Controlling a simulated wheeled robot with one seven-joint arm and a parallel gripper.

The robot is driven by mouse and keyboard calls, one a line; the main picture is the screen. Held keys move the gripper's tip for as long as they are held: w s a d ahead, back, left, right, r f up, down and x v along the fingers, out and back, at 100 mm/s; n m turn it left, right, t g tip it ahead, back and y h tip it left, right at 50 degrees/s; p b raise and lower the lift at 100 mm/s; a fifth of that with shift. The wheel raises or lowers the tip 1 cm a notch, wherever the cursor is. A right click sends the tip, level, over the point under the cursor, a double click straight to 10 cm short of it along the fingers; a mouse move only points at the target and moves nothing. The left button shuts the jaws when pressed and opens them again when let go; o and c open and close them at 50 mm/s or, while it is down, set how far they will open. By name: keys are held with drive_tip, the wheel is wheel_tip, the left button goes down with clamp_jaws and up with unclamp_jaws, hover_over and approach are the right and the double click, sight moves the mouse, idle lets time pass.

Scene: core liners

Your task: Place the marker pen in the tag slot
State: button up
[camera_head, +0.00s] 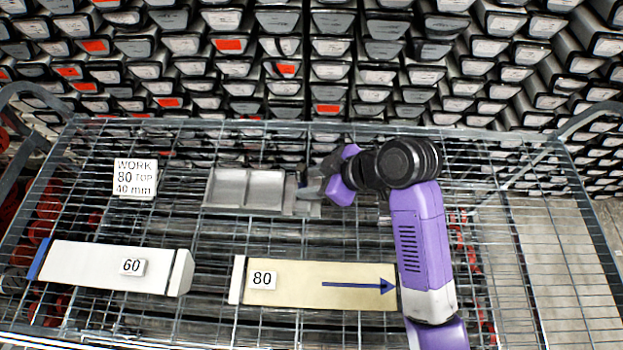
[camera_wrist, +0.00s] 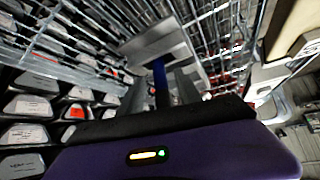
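The grey tray (camera_head: 250,188) lies on the wire cart, with two wide compartments and a narrower part at its right end. I cannot make out which part is the tag slot. My gripper (camera_head: 306,188) is at the tray's right end, low over it. In the wrist view a blue, upright marker pen (camera_wrist: 160,82) stands between the grey fingers of my gripper (camera_wrist: 162,88), which appear closed on it. The grey tray (camera_wrist: 158,44) shows just beyond the pen. The pen's lower end and any contact with the tray are hidden.
A white core liner marked 60 (camera_head: 90,264) and a cream one marked 80 (camera_head: 300,297), with a blue arrow, lie in front on the wire cart (camera_head: 215,240). A WORK 80 TOP 40 mm sign (camera_head: 135,178) stands left. Stacked core boxes (camera_head: 330,70) fill the back.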

drive_tip(key=shift+r, duration=0.2)
drive_tip(key=v, duration=1.2)
drive_tip(key=shift+w, duration=0.1)
